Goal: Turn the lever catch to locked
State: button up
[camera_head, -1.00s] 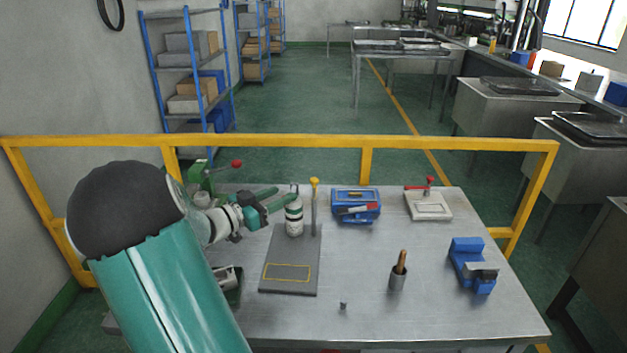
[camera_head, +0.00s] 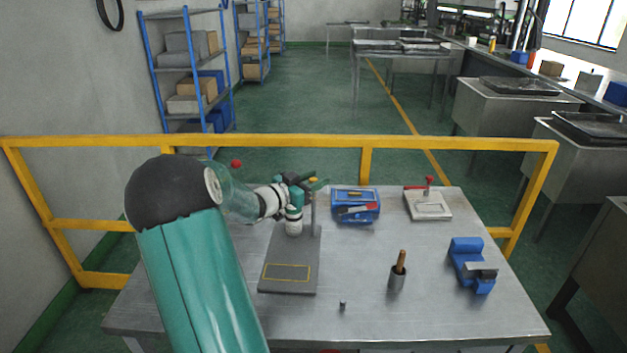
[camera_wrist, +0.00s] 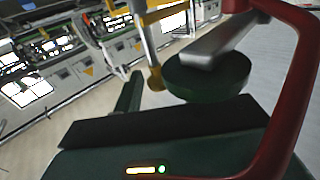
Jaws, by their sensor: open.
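I cannot tell for sure which part is the lever catch. My gripper (camera_head: 311,185) is open above the canister, close to the yellow knob, and partly hides both tops. In the wrist view, a yellow post (camera_wrist: 150,50) with a rounded end stands beside one green finger (camera_wrist: 128,98). A dark green disc (camera_wrist: 212,78) with a grey bar (camera_wrist: 222,45) across it is just beyond the gripper body. Contact is not clear.
A red curved bar (camera_wrist: 292,90) frames the right of the wrist view. A blue toolbox (camera_head: 355,207), a red-handled fixture (camera_head: 428,206), a cup with a brown-handled tool (camera_head: 397,281) and a blue vise (camera_head: 470,265) stand right. A yellow rail (camera_head: 450,145) runs behind.

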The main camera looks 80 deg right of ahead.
grip_shut()
jog(key=shift+n+t, duration=0.3)
jog(key=shift+t, duration=0.1)
jog(key=n+t+h, duration=0.1)
jog(key=n+t, duration=0.1)
jog(key=t, duration=0.1)
jog(key=n+t+h, duration=0.1)
jog(key=n+t, duration=0.1)
jog(key=t, duration=0.1)
jog(key=shift+s+h, duration=0.1)
jog(key=shift+h, duration=0.3)
jog(key=n+t, duration=0.2)
jog(key=t, duration=0.1)
jog(key=n+t, duration=0.2)
jog(key=t, duration=0.2)
jog(key=shift+n, duration=0.4)
jog(key=n+t+y, duration=0.1)
jog(key=n+t, duration=0.1)
jog(key=t, duration=0.1)
jog(key=n+t+y, duration=0.2)
jog(key=n+t, duration=0.1)
jog(key=t, duration=0.1)
jog(key=shift+t, duration=0.3)
jog(key=shift+n+t+y, duration=1.7)
jog(key=shift+t+y, duration=0.1)
jog(key=shift+y, duration=0.2)
jog(key=shift+r+y, duration=0.1)
jog(key=shift+y, duration=0.2)
